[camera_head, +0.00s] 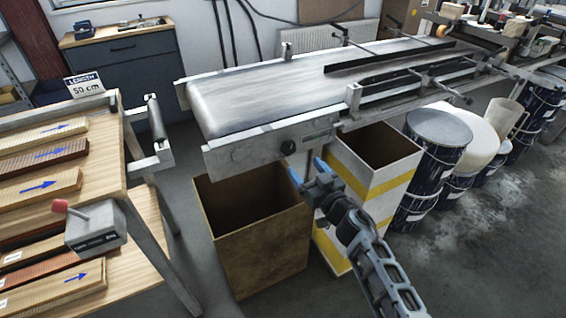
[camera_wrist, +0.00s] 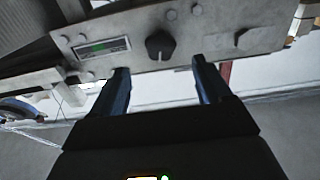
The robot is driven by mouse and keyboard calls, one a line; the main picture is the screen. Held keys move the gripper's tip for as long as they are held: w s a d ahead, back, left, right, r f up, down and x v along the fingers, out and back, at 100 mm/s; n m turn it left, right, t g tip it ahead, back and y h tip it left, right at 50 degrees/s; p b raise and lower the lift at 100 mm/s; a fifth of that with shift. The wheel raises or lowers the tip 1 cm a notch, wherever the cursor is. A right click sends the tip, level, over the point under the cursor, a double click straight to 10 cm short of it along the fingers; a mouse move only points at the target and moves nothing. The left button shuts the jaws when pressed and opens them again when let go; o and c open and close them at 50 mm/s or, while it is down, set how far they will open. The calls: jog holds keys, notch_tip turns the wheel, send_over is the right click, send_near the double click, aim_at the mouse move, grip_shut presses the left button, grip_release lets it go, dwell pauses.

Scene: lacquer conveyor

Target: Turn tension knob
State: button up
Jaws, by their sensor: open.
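The tension knob (camera_head: 288,147) is a small dark round knob on the grey side plate (camera_head: 245,157) at the near end of the conveyor. In the wrist view the black knob (camera_wrist: 160,45) has a pointed grip and sits on the plate (camera_wrist: 215,22), to the right of a small display with green marks (camera_wrist: 102,48). My gripper (camera_head: 308,170) has blue fingers and is just below and right of the knob in the head view. In the wrist view my gripper (camera_wrist: 160,70) is open and empty. The knob shows between and beyond its fingertips, apart from both.
An open brown box (camera_head: 255,235) stands under the conveyor end. A yellow-striped white box (camera_head: 372,165) stands right of it, close to my arm. A wooden table (camera_head: 145,190) with slatted boards is at left. Dark drums (camera_head: 435,150) stand at right. Bare floor lies in front of them.

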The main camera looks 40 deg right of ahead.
aim_at(290, 151)
jog(key=shift+b+x, duration=1)
jog(key=shift+x, duration=2.9)
jog(key=shift+c, duration=0.3)
jog(key=c, duration=1)
jog(key=shift+o, duration=0.2)
